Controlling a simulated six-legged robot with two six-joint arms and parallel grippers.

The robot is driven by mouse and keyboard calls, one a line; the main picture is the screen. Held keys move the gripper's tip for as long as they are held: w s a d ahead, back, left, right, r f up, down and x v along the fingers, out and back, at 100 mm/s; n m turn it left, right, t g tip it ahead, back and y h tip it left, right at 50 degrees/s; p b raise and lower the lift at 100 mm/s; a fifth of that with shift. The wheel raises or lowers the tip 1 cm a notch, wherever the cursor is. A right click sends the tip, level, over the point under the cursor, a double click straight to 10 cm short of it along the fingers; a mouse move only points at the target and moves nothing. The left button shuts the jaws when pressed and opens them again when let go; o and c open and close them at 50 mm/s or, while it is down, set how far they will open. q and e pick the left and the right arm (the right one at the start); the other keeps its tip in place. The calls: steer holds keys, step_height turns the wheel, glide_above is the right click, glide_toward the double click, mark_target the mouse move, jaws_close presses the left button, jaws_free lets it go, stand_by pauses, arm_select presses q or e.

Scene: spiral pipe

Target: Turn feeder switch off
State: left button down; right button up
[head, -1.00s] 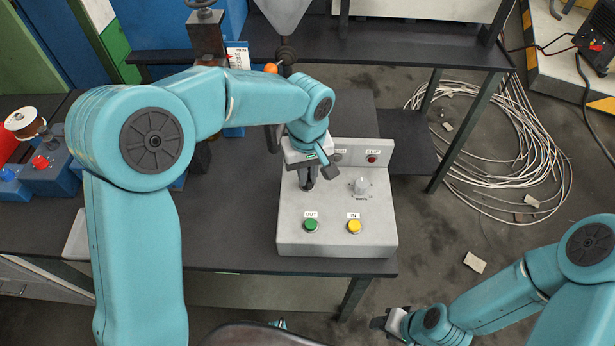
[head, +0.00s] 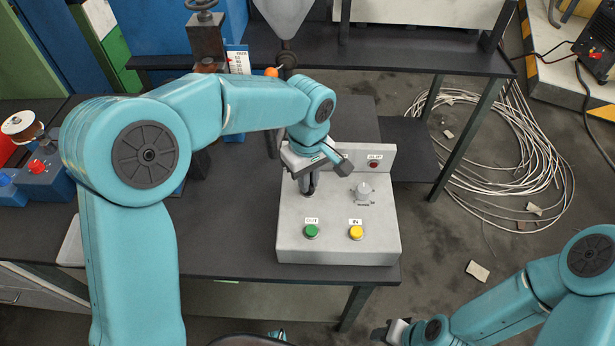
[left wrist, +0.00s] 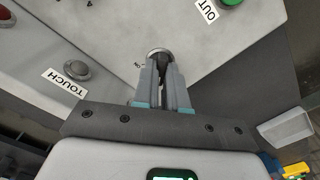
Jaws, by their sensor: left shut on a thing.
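The grey control box (head: 340,246) stands at the front of the dark table. My left gripper (head: 308,190) points down onto the upper left of its sloped top. In the left wrist view my left gripper (left wrist: 162,80) is shut on a small dark switch lever (left wrist: 161,57) with a round silver base. A grey rotary knob (head: 363,192) sits to the right of the gripper in the head view. My right gripper (head: 388,331) is at the bottom, away from the box; its fingers are unclear.
A green OUT button (head: 311,231) and a yellow IN button (head: 356,232) are on the box's front part. A red button (head: 374,164) is on its raised back. A silver TOUCH button (left wrist: 76,69) shows in the left wrist view. Coiled cables (head: 490,150) lie on the floor.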

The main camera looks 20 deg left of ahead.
arm_select(q)
steer(key=shift+r, duration=0.1)
steer(key=c, duration=1.4)
jaws_free()
steer(key=shift+d, duration=0.1)
steer(key=shift+o, duration=1.1)
steer(key=shift+s, duration=0.15)
steer(key=shift+r, duration=0.3)
step_height(320, 180, up, 16)
steer(key=p, duration=0.1)
steer(key=shift+p, duration=0.3)
